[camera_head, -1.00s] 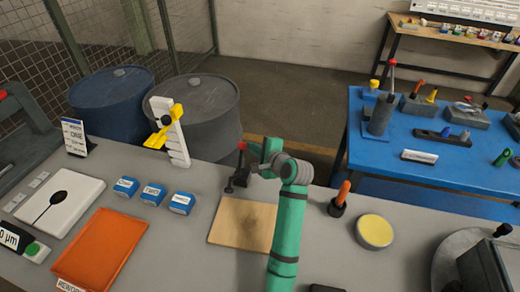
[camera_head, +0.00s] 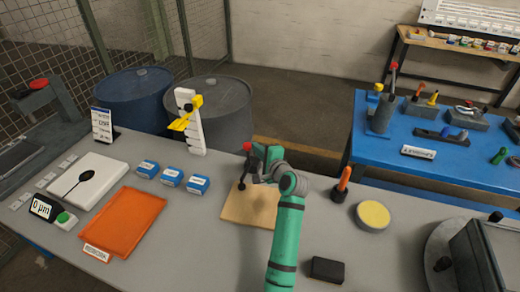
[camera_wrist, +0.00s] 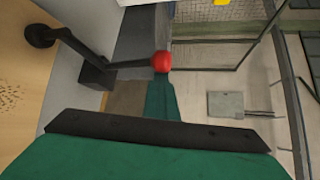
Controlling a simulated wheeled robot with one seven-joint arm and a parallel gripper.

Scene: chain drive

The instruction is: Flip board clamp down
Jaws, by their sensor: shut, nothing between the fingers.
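The board clamp (camera_head: 242,182) is black with a red ball on its handle, at the back left corner of the tan board (camera_head: 236,211). In the wrist view the clamp's base (camera_wrist: 96,77) is dark, its handle runs to the red ball (camera_wrist: 161,62), and its arm ends in a black pad (camera_wrist: 40,36) over the board's edge. I cannot tell whether the pad presses on the board. My gripper (camera_head: 258,151) is shut and empty, close beside the red ball. In the wrist view a green finger shows just below the ball; contact is unclear.
An orange tray (camera_head: 122,224) and several blue boxes (camera_head: 171,177) are on the left. A white stand with a yellow part (camera_head: 188,123) is behind them. An orange-handled tool (camera_head: 342,185), a yellow-topped disc (camera_head: 373,216) and a black block (camera_head: 327,269) are on the right.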

